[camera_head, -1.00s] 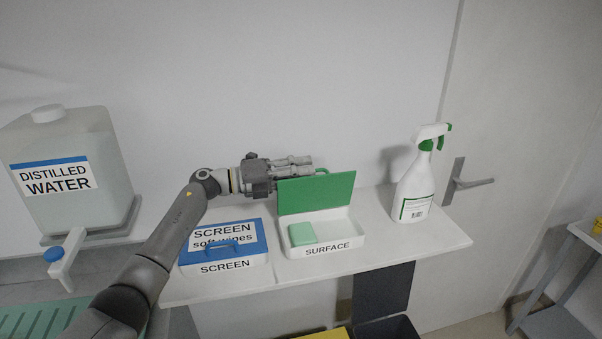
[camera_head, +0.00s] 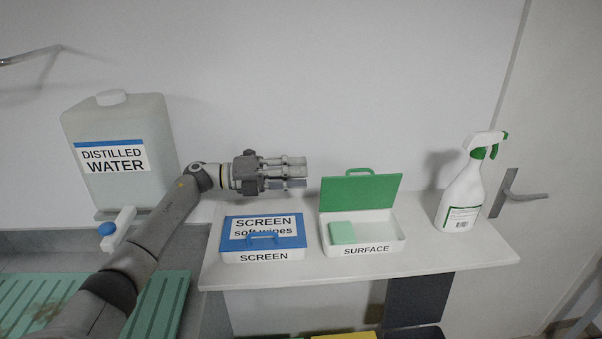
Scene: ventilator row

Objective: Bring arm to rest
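My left arm comes in from the lower left, and its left gripper (camera_head: 286,172) points right, level, above and behind the blue-lidded box. Its fingers look apart, with nothing seen between them. The fingertips are a little left of the raised green lid (camera_head: 360,190) and look clear of it. The lid stands up at the back of the white SURFACE box (camera_head: 372,250), which is open with a pale green block (camera_head: 342,232) inside at the left. My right gripper is not in view.
The SCREEN soft wipes box (camera_head: 262,232) is closed under its blue lid. A DISTILLED WATER container (camera_head: 122,180) stands at left and a spray bottle (camera_head: 463,196) at right. The front of the white shelf (camera_head: 320,272) is clear.

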